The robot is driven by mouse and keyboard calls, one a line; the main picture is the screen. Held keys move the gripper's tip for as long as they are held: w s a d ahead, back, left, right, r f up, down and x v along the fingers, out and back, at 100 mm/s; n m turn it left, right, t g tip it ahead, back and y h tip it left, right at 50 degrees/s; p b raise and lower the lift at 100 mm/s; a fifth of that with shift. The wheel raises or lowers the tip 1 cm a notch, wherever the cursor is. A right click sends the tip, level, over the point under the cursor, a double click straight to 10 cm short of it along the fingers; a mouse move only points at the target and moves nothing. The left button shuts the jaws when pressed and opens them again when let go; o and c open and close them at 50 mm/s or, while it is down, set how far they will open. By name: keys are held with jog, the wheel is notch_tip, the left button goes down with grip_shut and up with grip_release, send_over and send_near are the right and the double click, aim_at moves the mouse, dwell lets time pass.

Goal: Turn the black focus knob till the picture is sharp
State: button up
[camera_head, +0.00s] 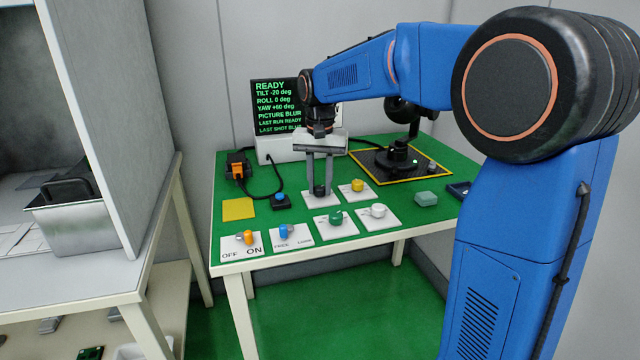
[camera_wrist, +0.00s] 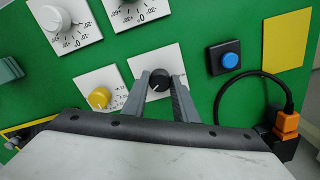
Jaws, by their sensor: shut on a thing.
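The black focus knob (camera_wrist: 158,82) sits on a white square plate on the green table. My gripper (camera_head: 319,186) reaches down from above and is shut on the knob, with one finger on each side in the wrist view (camera_wrist: 160,84). In the head view the knob (camera_head: 319,190) is partly hidden between the fingertips. The screen (camera_head: 278,106) at the back reads READY, TILT -20 deg, ROLL 0 deg, YAW +60 deg, PICTURE BLUR, LAST RUN READY and LAST SHOT BLUR.
A yellow knob (camera_head: 357,185), green knob (camera_head: 336,217) and white knob (camera_head: 378,210) stand close by. A blue button (camera_head: 280,198), two switches (camera_head: 248,237) and (camera_head: 283,229), and an orange plug (camera_head: 237,168) lie left. A black gimbal device (camera_head: 400,155) stands at back right.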

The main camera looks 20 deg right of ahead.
aim_at(320, 187)
jog(key=shift+n, duration=2.9)
jog(key=o, duration=1.1)
jog(key=shift+c, duration=0.2)
notch_tip(320, 187, up, 18)
jog(key=shift+f, duration=0.25)
